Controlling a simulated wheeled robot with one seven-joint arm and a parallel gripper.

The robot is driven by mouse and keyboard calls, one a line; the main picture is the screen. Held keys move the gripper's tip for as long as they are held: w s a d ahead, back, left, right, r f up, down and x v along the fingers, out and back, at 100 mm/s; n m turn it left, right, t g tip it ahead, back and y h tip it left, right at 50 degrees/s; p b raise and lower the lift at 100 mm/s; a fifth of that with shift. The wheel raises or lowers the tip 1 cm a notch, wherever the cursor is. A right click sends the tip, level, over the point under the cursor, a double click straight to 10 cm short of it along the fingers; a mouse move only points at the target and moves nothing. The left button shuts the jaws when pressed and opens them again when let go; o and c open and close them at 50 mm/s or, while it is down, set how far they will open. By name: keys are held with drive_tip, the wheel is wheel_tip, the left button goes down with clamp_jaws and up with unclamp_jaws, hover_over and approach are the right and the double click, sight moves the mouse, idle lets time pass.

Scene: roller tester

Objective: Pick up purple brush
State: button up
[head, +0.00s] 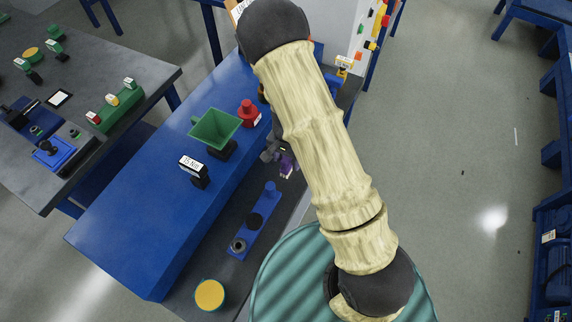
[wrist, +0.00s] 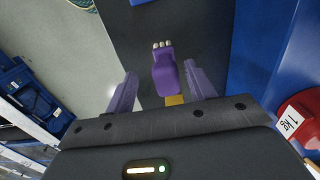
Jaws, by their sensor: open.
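The purple brush (wrist: 166,78) shows in the wrist view, with pale bristle tips at its far end and a yellow part at its near end. My gripper (wrist: 160,72) is open, with one purple finger to the left of the brush and one to the right. Gaps show between the brush and both fingers. The brush lies over a dark grey surface; I cannot tell its exact height relative to the fingers. In the head view, a small purple patch shows beside my arm, where brush and fingers cannot be told apart.
A red 1 kg weight (head: 248,115) stands on the blue bench (head: 140,225), near a green hopper (head: 214,128) and a 15 N/m sign (head: 194,170). Open floor is at right.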

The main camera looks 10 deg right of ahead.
drive_tip(key=shift+f, duration=0.1)
drive_tip(key=shift+w+a+f+p, duration=0.1)
drive_tip(key=shift+w+f+p, duration=0.1)
drive_tip(key=shift+f, duration=0.65)
drive_tip(key=shift+w+d+f+p, duration=0.1)
drive_tip(key=shift+f+p, duration=0.05)
drive_tip(key=shift+f, duration=0.75)
drive_tip(key=shift+w+a+f+p, duration=0.1)
drive_tip(key=shift+w+f+p, duration=0.1)
drive_tip(key=shift+f, duration=0.65)
drive_tip(key=c, duration=1.1)
drive_tip(key=shift+o, duration=0.2)
drive_tip(key=shift+r, duration=0.15)
wheel_tip(320, 180, up, 10)
drive_tip(key=shift+f, duration=0.1)
